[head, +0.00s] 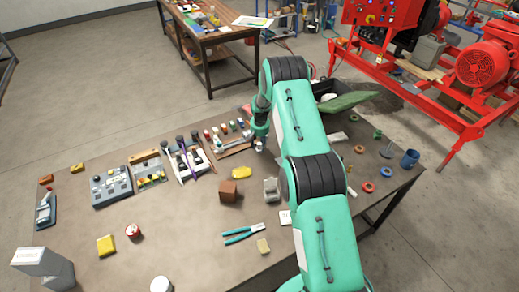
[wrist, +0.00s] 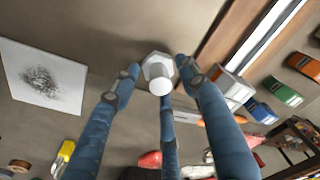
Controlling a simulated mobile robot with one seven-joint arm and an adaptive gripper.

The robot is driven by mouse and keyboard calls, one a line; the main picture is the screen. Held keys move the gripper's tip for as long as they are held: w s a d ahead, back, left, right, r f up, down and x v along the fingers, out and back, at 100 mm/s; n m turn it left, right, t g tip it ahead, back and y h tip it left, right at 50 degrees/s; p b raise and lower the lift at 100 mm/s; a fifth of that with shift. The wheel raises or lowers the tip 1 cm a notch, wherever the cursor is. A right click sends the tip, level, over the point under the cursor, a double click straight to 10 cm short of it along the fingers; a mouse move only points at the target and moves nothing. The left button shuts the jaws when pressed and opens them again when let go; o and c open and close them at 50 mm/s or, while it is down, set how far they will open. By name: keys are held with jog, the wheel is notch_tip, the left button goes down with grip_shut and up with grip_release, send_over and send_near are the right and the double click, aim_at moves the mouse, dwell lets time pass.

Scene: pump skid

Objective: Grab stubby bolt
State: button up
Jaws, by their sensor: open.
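The stubby bolt (wrist: 158,70) is pale grey, with a hex head and a short round shank pointing toward the camera in the wrist view. My gripper (wrist: 158,75) is open around it. One blue finger is to its left, one to its right, and a third is below it in the picture. Small gaps show between the bolt and the side fingers; I cannot tell whether the third finger touches it. In the head view, my gripper (head: 260,142) is low over the workbench (head: 180,245), and the bolt there is too small to make out surely.
A white card with a dark patch (wrist: 42,75) lies left. In the head view, a yellow object (head: 241,172), a brown block (head: 228,190) and a green-lidded box (head: 340,100) are nearby.

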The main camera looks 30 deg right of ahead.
aim_at(260, 143)
dwell(0.4)
grip_shut()
jog(key=shift+r, duration=0.15)
jog(key=shift+r, duration=0.8)
jog(key=shift+s+r, duration=0.1)
jog(key=shift+r, duration=0.8)
jog(key=s+a, duration=0.2)
jog(key=s, duration=0.5)
jog(key=s+a+r+b, duration=0.1)
jog(key=s+a, duration=0.2)
jog(key=s, duration=0.5)
jog(key=shift+r, duration=0.15)
